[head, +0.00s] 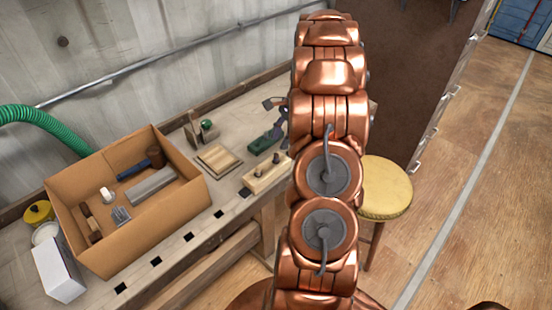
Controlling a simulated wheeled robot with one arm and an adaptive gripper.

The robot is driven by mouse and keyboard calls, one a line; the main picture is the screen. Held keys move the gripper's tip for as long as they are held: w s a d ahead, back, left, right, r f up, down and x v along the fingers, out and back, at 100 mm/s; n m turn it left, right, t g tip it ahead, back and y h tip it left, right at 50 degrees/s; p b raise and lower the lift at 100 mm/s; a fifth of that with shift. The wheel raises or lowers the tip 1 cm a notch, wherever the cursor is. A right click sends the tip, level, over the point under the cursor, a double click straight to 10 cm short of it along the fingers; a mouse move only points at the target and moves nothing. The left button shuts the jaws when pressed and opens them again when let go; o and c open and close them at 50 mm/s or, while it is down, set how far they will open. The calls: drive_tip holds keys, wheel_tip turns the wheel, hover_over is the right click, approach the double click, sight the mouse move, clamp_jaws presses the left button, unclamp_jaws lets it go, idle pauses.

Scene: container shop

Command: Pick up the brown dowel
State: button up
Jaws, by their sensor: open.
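I cannot single out the brown dowel with certainty. A slim brown wooden piece (89,221) lies at the left inside the open cardboard box (150,236); it is too small to tell whether it is a dowel or a tool handle. A light wooden block (258,184) with short upright pegs stands on the workbench, right of the box and close to my arm. My copper-coloured arm covers the middle of the head view and hides part of the bench behind it. I cannot make out my gripper.
The workbench (226,226) also holds a square wooden frame (218,160), a green tool (264,141), a white box (58,270) and a yellow tin (38,213). A yellow-topped stool (385,190) stands right of my arm. The floor (490,190) at right is clear.

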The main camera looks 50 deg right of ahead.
sight(276, 154)
drive_tip(key=shift+s+p+x, duration=0.2)
drive_tip(key=shift+p+x, duration=0.35)
drive_tip(key=shift+x, duration=0.75)
drive_tip(key=shift+s+p+x, duration=0.15)
drive_tip(key=shift+p+x, duration=0.4)
drive_tip(key=shift+x, duration=0.75)
drive_tip(key=c, duration=0.8)
drive_tip(key=shift+c, duration=0.2)
